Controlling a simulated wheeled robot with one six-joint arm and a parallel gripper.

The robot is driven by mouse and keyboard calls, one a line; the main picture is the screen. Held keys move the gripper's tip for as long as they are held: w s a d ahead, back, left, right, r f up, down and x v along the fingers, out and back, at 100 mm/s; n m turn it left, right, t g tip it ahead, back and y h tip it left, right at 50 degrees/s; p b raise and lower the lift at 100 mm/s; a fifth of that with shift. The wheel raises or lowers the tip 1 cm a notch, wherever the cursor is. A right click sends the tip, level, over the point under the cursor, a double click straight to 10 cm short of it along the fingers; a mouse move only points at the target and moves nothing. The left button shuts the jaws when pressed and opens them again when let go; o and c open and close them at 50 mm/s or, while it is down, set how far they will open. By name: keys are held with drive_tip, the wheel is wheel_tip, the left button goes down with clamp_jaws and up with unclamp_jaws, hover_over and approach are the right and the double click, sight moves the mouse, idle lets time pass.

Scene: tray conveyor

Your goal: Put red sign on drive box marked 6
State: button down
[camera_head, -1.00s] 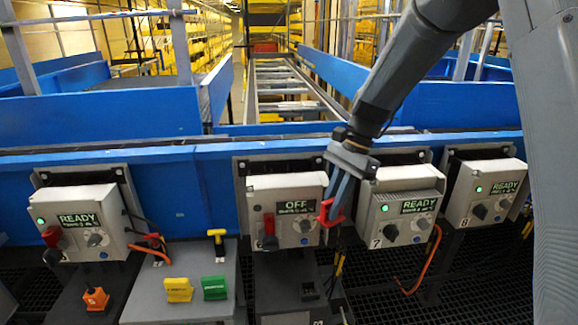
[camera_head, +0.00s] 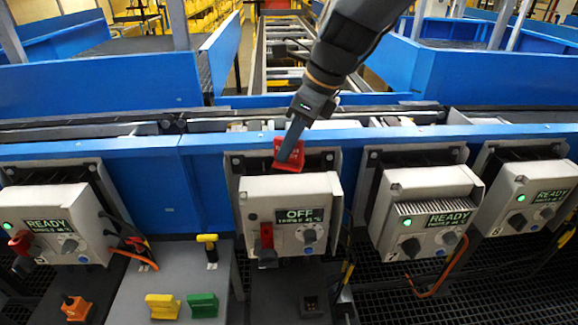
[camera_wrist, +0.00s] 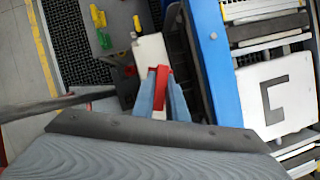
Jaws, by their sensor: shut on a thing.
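My gripper (camera_head: 291,150) is shut on the red sign (camera_head: 288,157), just above the top rear edge of the drive box showing OFF (camera_head: 284,188). I cannot tell whether the sign touches the box. In the wrist view the red sign (camera_wrist: 161,76) sits between the two blue-grey fingers, over the pale top of the box (camera_wrist: 150,48). The OFF box has a red part (camera_head: 267,238) on its left front and a dark knob with a blue button on its right. Its number is not readable; the box to its right looks marked 7.
Drive boxes showing READY stand at the left (camera_head: 50,222) and right (camera_head: 424,205), with another (camera_head: 526,198) at far right. A yellow tag (camera_head: 162,306) and a green tag (camera_head: 203,305) stand on a grey pedestal. The blue conveyor rail (camera_head: 150,165) runs behind.

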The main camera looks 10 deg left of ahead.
sight(290, 162)
drive_tip(key=shift+f, duration=2.65)
drive_tip(key=shift+f, duration=0.1)
drive_tip(key=c, duration=1.8)
unclamp_jaws()
drive_tip(key=shift+o, duration=0.2)
drive_tip(key=shift+r, duration=0.3)
drive_tip(key=v, duration=1.1)
drive_tip(key=shift+d+r+b, duration=0.25)
drive_tip(key=shift+b, duration=0.05)
